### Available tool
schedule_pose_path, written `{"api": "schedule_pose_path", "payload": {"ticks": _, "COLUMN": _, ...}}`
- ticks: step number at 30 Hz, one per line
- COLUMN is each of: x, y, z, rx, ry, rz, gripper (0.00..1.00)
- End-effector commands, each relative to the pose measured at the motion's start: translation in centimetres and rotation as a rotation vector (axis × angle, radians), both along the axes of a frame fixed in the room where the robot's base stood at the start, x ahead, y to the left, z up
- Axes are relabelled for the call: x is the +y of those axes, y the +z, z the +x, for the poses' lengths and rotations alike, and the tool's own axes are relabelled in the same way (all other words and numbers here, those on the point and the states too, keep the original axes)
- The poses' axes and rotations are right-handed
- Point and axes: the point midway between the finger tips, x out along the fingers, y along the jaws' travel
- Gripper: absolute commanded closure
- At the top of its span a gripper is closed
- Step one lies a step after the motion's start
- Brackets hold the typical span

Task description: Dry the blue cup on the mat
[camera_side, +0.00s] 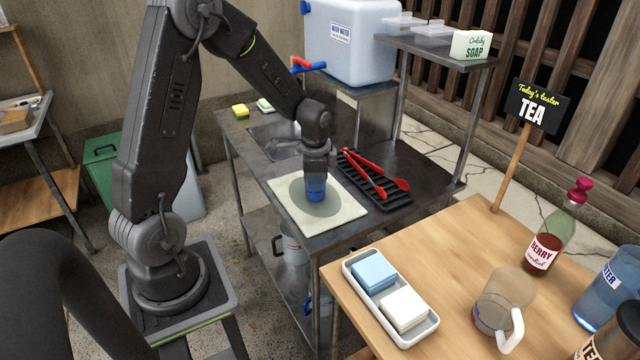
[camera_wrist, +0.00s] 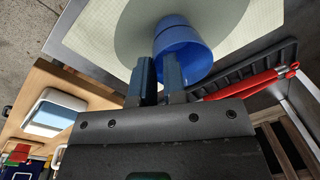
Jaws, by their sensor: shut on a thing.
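The blue cup (camera_side: 315,190) is on or just above the pale drying mat (camera_side: 345,213) on the metal sink counter. I cannot tell whether it touches the mat. My gripper (camera_side: 316,170) is directly above the cup, pointing down. In the wrist view my gripper (camera_wrist: 160,75) is shut on the wall of the blue cup (camera_wrist: 190,45), with one finger inside the cup's opening. The open end of the cup faces my gripper. The mat (camera_wrist: 105,30) lies beyond the cup, with a darker round area around it.
A black rack (camera_side: 375,185) with red tongs (camera_side: 362,172) is right of the mat. A water tank (camera_side: 350,45) stands at the back. The wooden table (camera_side: 450,255) holds a divided tray, glass jug and bottles.

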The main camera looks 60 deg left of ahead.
Motion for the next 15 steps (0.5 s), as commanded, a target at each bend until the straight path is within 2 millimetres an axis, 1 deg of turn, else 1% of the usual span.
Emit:
{"api": "schedule_pose_path", "payload": {"ticks": 1, "x": 0.6, "y": -0.1, "z": -0.1, "rx": 0.001, "ry": 0.004, "rz": -0.001, "gripper": 1.0}}
{"api": "schedule_pose_path", "payload": {"ticks": 15, "x": 4.8, "y": -0.1, "z": -0.1, "rx": 0.002, "ry": 0.004, "rz": -0.001, "gripper": 1.0}}
